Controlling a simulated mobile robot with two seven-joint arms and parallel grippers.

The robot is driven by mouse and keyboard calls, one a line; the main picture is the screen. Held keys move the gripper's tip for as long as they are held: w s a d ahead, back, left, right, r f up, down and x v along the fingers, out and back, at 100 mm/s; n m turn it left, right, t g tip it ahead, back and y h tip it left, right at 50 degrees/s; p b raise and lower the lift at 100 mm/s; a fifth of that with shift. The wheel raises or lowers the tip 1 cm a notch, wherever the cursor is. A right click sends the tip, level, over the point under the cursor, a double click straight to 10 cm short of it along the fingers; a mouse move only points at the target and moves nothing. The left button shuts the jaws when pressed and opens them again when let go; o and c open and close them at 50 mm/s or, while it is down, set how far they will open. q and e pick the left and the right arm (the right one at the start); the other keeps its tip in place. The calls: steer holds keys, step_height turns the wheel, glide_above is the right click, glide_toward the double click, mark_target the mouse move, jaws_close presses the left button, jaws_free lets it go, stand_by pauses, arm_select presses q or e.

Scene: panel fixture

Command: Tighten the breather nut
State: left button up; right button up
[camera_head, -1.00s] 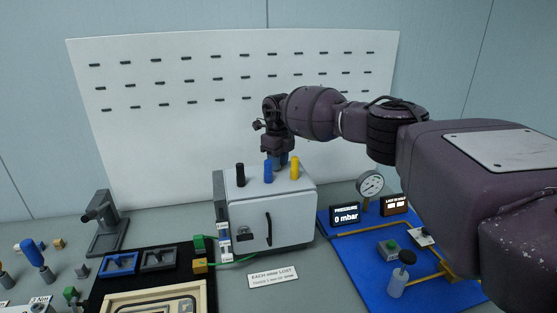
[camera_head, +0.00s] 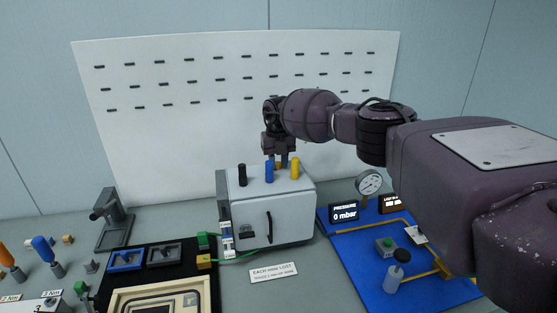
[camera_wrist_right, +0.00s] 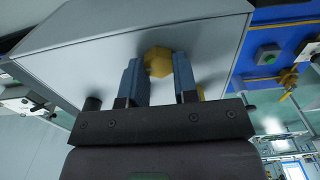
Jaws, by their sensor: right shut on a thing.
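The breather nut (camera_wrist_right: 158,61) is a yellow hexagonal nut on top of the grey-white box (camera_head: 262,205). In the right wrist view it sits between the blue-grey fingers of my right gripper (camera_wrist_right: 158,72), which is shut on it. The nut is mostly hidden there. My left gripper is not in view.
A blue mat (camera_head: 350,260) at right holds a gauge (camera_head: 369,184) and a display (camera_head: 345,212) reading 0 mbar. Blue- and orange-handled tools stand at left.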

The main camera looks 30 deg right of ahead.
mark_target(278, 164)
stand_by(0.4)
steer(key=o, duration=0.9)
step_height(278, 164, up, 11)
steer(key=shift+f, duration=0.1)
stand_by(0.5)
